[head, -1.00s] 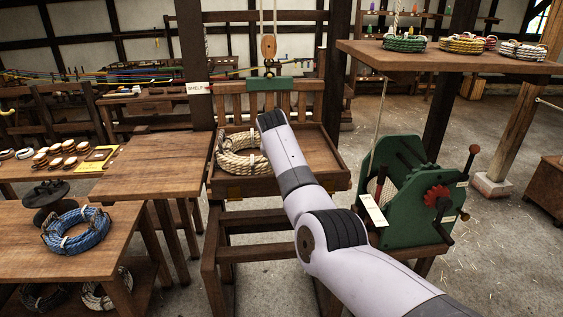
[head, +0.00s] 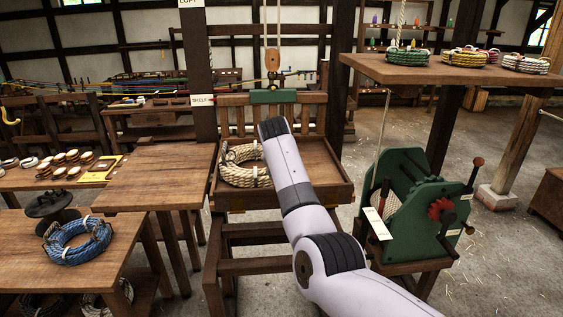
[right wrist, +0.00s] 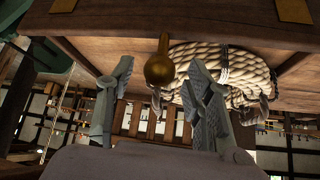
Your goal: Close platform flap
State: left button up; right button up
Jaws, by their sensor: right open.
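The wooden platform (head: 318,170) hangs in the middle of the head view, with a low rim and a white rope coil (head: 241,167) at its left. Its front board (head: 310,195) carries brass plates; I take it for the flap, and its exact angle is unclear. In the right wrist view, which looks upside down, a brass knob (right wrist: 159,69) hangs from the board's edge (right wrist: 110,50). My right gripper (right wrist: 161,66) is open, its fingers on either side of the knob; contact cannot be told. My own arm hides this gripper in the head view. My left gripper is out of view.
A side table (head: 152,180) stands close to the platform's left. A green winch (head: 415,205) with a crank stands to the right, below a shelf board (head: 440,70) with rope coils. A blue coil (head: 77,240) lies on the near left table. Open floor shows at right.

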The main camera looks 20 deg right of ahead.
jog(key=v, duration=0.9)
jog(key=shift+s, duration=0.2)
jog(key=shift+r, duration=0.15)
